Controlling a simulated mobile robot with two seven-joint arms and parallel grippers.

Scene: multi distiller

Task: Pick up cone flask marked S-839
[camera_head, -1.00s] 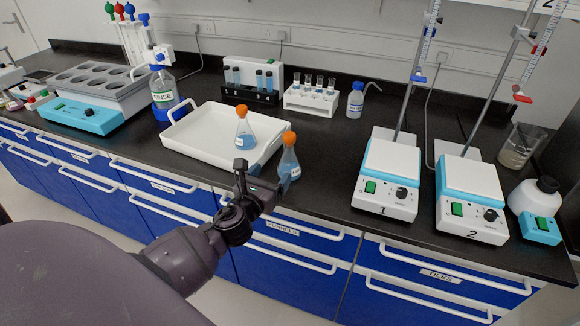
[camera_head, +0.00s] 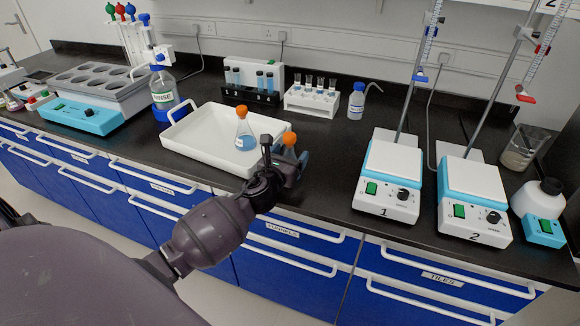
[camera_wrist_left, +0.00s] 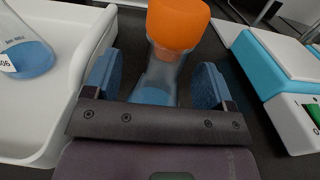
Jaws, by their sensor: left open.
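A cone flask with an orange cap and blue liquid (camera_head: 289,140) stands on the black bench just right of the white tray. It also shows in the left wrist view (camera_wrist_left: 158,78), where its label is hidden. My left gripper (camera_head: 286,160) is open, with its blue-padded fingers (camera_wrist_left: 157,88) on either side of this flask. A second orange-capped flask (camera_head: 244,130) stands in the tray. In the left wrist view this second flask (camera_wrist_left: 24,50) has a label ending in what looks like "06". I cannot read S-839 on either flask. My right gripper is not in view.
The white tray's rim (camera_head: 200,165) is close to the left of my gripper. Hotplate 1 (camera_head: 388,180) and hotplate 2 (camera_head: 472,200) stand to the right, with rods. Tube racks (camera_head: 250,95) and a wash bottle (camera_head: 357,100) stand behind. Bench between flask and hotplate 1 is clear.

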